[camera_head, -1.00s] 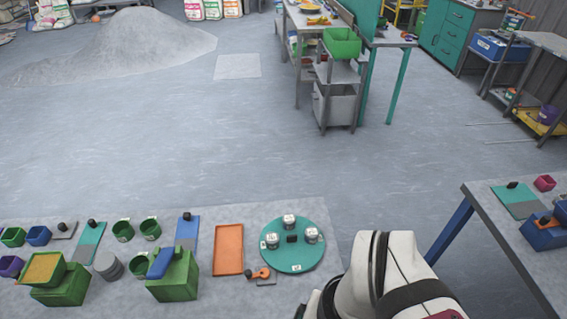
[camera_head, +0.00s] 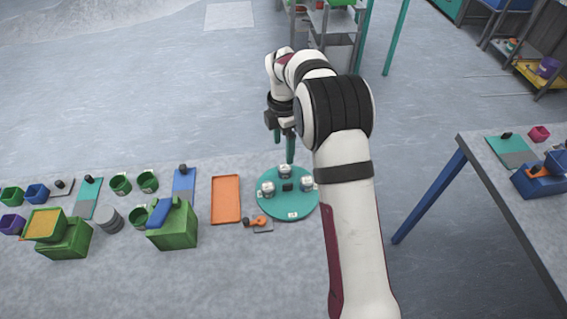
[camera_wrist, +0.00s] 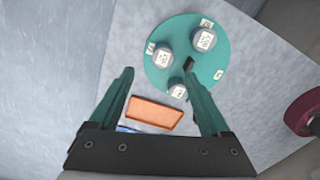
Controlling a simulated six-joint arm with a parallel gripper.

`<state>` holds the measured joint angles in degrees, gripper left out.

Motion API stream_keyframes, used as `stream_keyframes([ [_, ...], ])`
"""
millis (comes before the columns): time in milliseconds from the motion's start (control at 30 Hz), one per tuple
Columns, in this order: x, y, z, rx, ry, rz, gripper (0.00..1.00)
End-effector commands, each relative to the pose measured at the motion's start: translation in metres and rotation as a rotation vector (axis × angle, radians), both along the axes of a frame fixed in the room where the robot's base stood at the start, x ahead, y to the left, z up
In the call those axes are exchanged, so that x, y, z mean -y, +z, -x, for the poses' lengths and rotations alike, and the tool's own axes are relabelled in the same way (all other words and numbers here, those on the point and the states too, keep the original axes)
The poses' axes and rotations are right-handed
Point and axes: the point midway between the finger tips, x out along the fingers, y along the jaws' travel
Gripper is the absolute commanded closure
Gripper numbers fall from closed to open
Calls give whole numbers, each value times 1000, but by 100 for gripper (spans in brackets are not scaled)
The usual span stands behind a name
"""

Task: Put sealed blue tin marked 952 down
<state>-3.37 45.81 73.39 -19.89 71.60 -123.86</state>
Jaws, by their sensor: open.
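My gripper (camera_head: 284,148) is open and empty above the far side of the round teal disc (camera_head: 276,208). Its two green fingers also show in the wrist view (camera_wrist: 158,72), apart with nothing between them. Three small grey-white labelled tins stand on the disc: a back one (camera_head: 284,171), a left one (camera_head: 268,188) and a right one (camera_head: 307,184). The wrist view shows all three on the disc (camera_wrist: 178,28). Their markings are too small to read. I cannot make out a blue tin marked 952 in either view.
An orange tray (camera_head: 226,200) lies left of the disc. Green boxes (camera_head: 172,232), several cups and small boards fill the bench's left side. A small orange-handled item (camera_head: 258,222) lies in front of the disc. Another table (camera_head: 520,210) stands at right.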

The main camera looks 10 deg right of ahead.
Motion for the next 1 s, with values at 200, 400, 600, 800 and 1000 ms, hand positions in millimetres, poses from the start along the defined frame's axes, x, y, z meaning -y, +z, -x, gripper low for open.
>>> stream_keyframes([
  [200, 0, -36, 1, -1, -2, -1, 19],
  [400, 2, -75, 6, -1, -3, -1, 19],
  [600, 2, -88, 5, 0, -5, -2, 19],
  [800, 2, -87, 5, 0, -5, -2, 33],
  [1000, 2, -87, 5, 0, -5, -2, 69],
])
